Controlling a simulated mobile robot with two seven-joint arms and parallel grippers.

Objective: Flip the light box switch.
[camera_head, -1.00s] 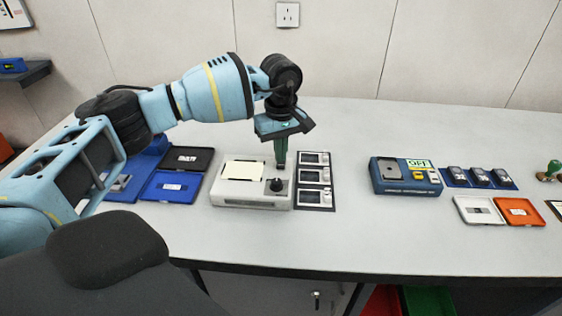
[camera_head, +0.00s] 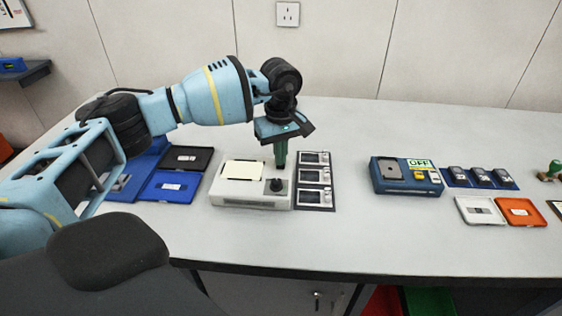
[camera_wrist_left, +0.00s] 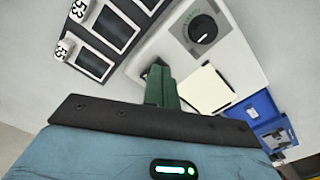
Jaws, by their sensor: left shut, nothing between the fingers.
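The light box is a low white box (camera_head: 225,198) with a pale cream panel (camera_head: 243,171) on top and a black round knob (camera_head: 277,185) at its right front. It also shows in the left wrist view (camera_wrist_left: 235,45), with the knob (camera_wrist_left: 203,28) above the panel (camera_wrist_left: 207,90). My left gripper (camera_head: 280,166) points down at the box's back right corner, behind the knob. In the left wrist view its green fingers (camera_wrist_left: 156,72) are together and empty, beside the box's edge; contact cannot be told. No separate switch is clear. My right gripper is not in view.
A dark board with several white-framed pieces (camera_head: 314,180) lies close to the right of the box. Blue and black trays (camera_head: 170,187) lie to its left. A blue device marked OFF (camera_head: 405,177) stands farther right. The bench between is clear.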

